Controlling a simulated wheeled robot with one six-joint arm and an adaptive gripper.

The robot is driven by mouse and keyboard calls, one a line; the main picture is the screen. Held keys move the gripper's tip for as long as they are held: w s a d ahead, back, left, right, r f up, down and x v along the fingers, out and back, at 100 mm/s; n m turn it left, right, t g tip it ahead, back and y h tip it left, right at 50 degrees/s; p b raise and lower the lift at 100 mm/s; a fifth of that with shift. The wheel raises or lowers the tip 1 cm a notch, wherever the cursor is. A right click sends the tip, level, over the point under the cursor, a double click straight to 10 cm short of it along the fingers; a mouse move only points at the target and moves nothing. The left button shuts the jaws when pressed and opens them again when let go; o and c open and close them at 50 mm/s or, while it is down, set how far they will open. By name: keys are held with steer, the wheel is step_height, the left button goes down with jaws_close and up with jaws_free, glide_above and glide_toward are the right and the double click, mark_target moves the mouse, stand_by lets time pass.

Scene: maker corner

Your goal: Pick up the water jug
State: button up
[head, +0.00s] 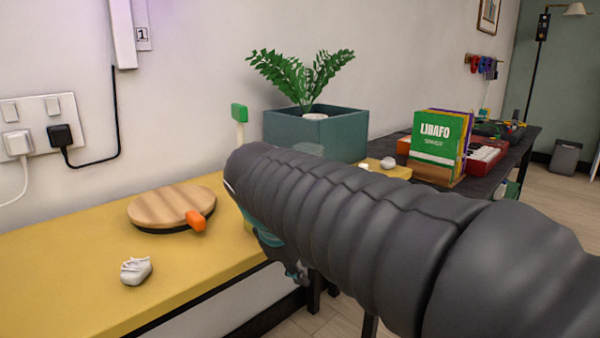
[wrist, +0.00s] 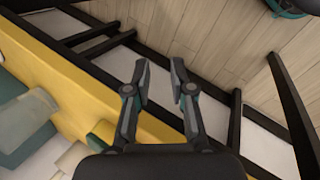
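A pale, see-through rim (head: 308,150) shows just above my arm in the head view, in front of the teal planter. It may be the water jug, but my arm hides the rest. In the wrist view a pale grey rounded shape (wrist: 25,115) lies at the left edge on the yellow table; I cannot tell whether it is the jug. My gripper (wrist: 160,75) is open and empty, over the table's front edge and the floor. In the head view my arm mostly hides it.
Green books (head: 435,140) stand on the dark table at right. Table legs and frame bars show below.

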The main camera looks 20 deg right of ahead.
steer(key=w+r+n+h, duration=0.1)
steer(key=w+r, duration=0.1)
steer(key=w, duration=0.1)
steer(key=w+d+r+n+g+h, duration=0.1)
steer(key=w+r+n+h, duration=0.1)
steer(key=w, duration=0.1)
steer(key=w+r+n+h, duration=0.1)
steer(key=w+r+n, duration=0.1)
steer(key=w, duration=0.2)
steer(key=shift+w+d+r+g+h, duration=0.1)
steer(key=shift+d+r+g+h, duration=0.2)
steer(key=shift+d+r+g, duration=0.1)
steer(key=w+a+r+n+g+h, duration=0.25)
steer(key=w+r+n+h, duration=0.2)
steer(key=w, duration=0.45)
steer(key=shift+m+t, duration=0.35)
steer(key=shift+m, duration=0.1)
steer(key=x, duration=0.2)
steer(key=b+x, duration=0.1)
steer(key=x, duration=0.2)
steer(key=b+x, duration=0.1)
steer(key=x, duration=0.2)
steer(key=shift+s+r, duration=0.2)
steer(key=shift+r, duration=0.05)
steer(key=shift+b+x, duration=0.5)
steer(key=shift+x, duration=2.2)
steer(key=shift+s, duration=0.15)
steer(key=shift+a, duration=0.1)
steer(key=shift+c, duration=0.3)
jaws_close()
